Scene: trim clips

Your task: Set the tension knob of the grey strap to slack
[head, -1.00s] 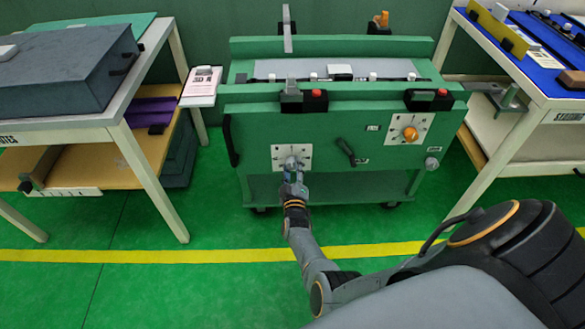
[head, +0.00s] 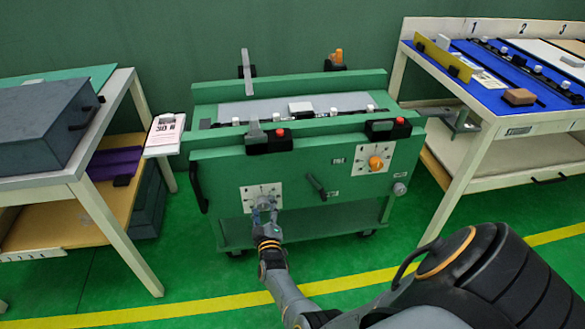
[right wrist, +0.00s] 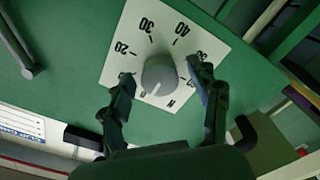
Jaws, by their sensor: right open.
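The grey tension knob (head: 264,202) sits on a white dial plate (head: 248,194) at the lower left of the green cart's front. In the right wrist view the grey knob (right wrist: 160,74) is round, and its pale mark points to the lower left, away from the printed 20, 30 and 40. My right gripper (head: 265,213) is open at the knob; in the wrist view its fingers (right wrist: 165,88) stand one on each side, apart from it. A grey upright strap part (head: 247,64) stands at the cart's back left. My left gripper is not in view.
An orange knob (head: 375,162) on a second plate is at the cart's upper right, with a dark crank handle (head: 316,185) between. A dark grey box (head: 45,120) lies on the left table. A blue-topped table (head: 490,75) stands at right. The green floor in front is open.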

